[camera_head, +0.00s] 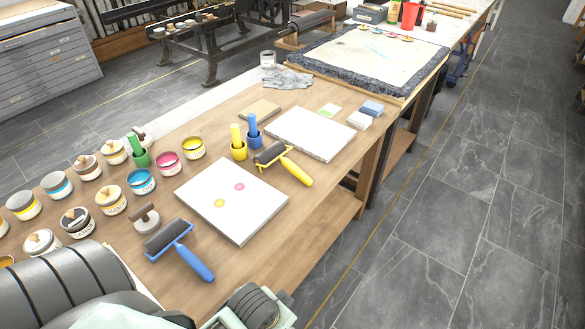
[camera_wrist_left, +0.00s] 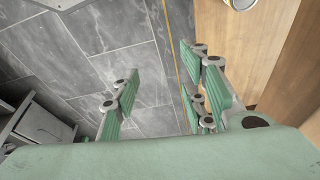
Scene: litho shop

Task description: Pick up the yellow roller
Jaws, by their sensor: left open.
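The yellow roller (camera_head: 297,171) lies on the wooden table in the head view, its dark cylinder towards the left and its yellow handle pointing to the lower right. It sits between two pale slabs, close to a yellow holder (camera_head: 238,149). A blue roller (camera_head: 194,262) lies nearer to me. My left gripper (camera_wrist_left: 160,84) is open and empty in the left wrist view, with grey floor and the table edge behind it. The yellow roller does not show in that view. In the head view, parts of my arm cover the near-left corner. My right gripper is not in view.
The near slab (camera_head: 232,205) carries pink and yellow ink spots; the far slab (camera_head: 311,134) is bare. Several ink jars line the left, including a magenta one (camera_head: 168,162). A blue holder (camera_head: 254,138) stands behind the yellow roller. The table's right edge borders open floor.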

